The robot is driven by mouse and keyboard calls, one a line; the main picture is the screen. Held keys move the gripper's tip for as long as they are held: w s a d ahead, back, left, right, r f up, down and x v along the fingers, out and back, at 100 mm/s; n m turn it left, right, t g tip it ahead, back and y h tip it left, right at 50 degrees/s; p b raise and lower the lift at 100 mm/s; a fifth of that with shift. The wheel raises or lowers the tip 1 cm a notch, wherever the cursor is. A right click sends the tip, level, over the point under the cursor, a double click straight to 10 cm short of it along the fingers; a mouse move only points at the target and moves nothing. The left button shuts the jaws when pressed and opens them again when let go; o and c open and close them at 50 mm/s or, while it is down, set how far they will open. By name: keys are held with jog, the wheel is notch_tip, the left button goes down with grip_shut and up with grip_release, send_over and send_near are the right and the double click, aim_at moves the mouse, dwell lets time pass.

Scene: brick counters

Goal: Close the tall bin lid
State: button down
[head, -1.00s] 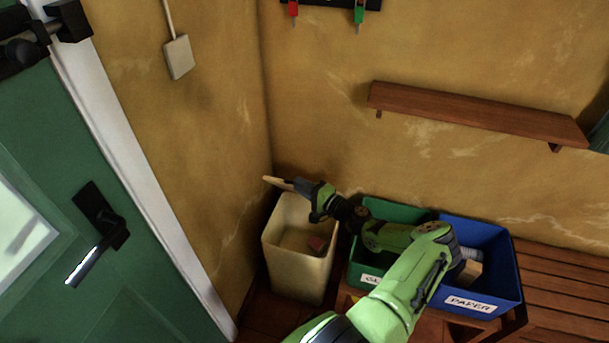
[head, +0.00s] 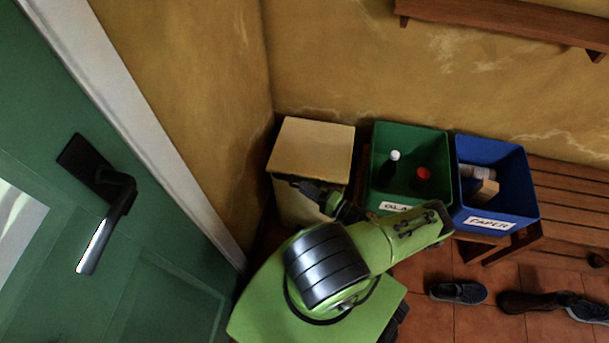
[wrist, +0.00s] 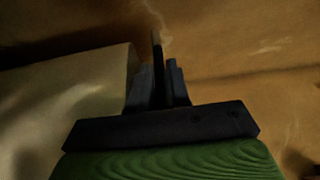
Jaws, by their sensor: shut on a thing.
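The tall cream bin (head: 298,209) stands in the corner in the head view. Its lid (head: 312,147) lies across the top and hides the opening. I cannot tell whether it is fully flush. My gripper (head: 287,181) is at the lid's front edge, near the left front corner, and is shut on the lid. In the wrist view, a thin dark edge rises between the jaws of my gripper (wrist: 158,88), and a pale surface of the bin (wrist: 75,105) fills the left side. The wrist view is dim.
A green door (head: 165,270) is at the left. Shoes (head: 458,292) lie on the tiled floor at the lower right.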

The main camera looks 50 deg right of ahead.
jog(key=shift+d+f+n, duration=0.1)
jog(key=shift+f+n, duration=0.2)
jog(key=shift+f, duration=0.45)
jog(key=c, duration=1.2)
grip_release()
jog(key=shift+o, duration=0.2)
jog(key=s, duration=1.2)
jog(key=shift+d+f, duration=0.25)
jog(key=shift+d, duration=0.2)
